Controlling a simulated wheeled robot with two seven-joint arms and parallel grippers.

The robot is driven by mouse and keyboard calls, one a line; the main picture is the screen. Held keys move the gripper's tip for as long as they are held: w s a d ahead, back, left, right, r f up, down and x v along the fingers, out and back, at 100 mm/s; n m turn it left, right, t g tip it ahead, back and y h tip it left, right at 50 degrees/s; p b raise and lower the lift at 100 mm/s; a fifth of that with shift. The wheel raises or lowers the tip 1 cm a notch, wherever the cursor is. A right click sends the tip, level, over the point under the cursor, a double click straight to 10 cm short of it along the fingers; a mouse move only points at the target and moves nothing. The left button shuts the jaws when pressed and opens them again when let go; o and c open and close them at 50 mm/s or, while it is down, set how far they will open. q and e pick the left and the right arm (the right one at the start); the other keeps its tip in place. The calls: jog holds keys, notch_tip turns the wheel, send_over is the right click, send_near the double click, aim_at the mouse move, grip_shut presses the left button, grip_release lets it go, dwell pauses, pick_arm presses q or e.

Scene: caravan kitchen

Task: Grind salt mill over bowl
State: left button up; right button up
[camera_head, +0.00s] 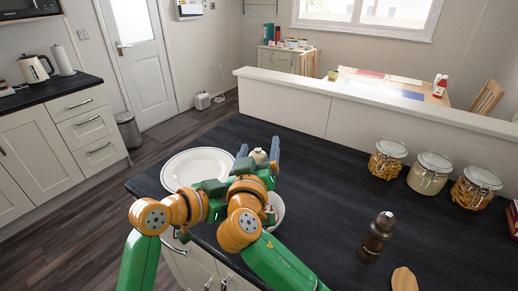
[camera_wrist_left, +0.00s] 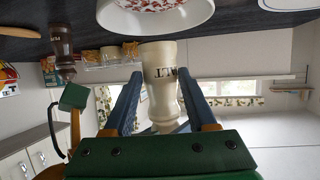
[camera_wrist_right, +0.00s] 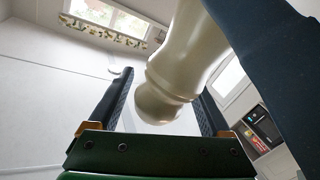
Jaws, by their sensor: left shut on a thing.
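The cream salt mill (camera_head: 258,156) is between my grippers above the counter and shows only its top in the head view. In the left wrist view, its lettered body (camera_wrist_left: 163,85) is between the fingers of my left gripper (camera_wrist_left: 160,95), which is shut on it. My right gripper (camera_head: 259,152) is around the mill's rounded knob end (camera_wrist_right: 160,105); its fingers stand apart with gaps beside the knob. The white bowl (camera_head: 280,209) is partly hidden behind my right wrist.
A white plate (camera_head: 178,170) lies left on the dark counter (camera_head: 325,205). A brown pepper mill (camera_head: 376,237) and a wooden piece (camera_head: 404,280) are at right. Several glass jars (camera_head: 428,174) stand along the low partition (camera_head: 340,113). The counter's middle is clear.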

notch_tip(320, 180, up, 10)
dwell(0.4)
notch_tip(320, 180, up, 7)
dwell(0.5)
dwell(1.0)
notch_tip(320, 180, up, 5)
jog(key=p, duration=0.5)
jog(key=shift+f, duration=0.1)
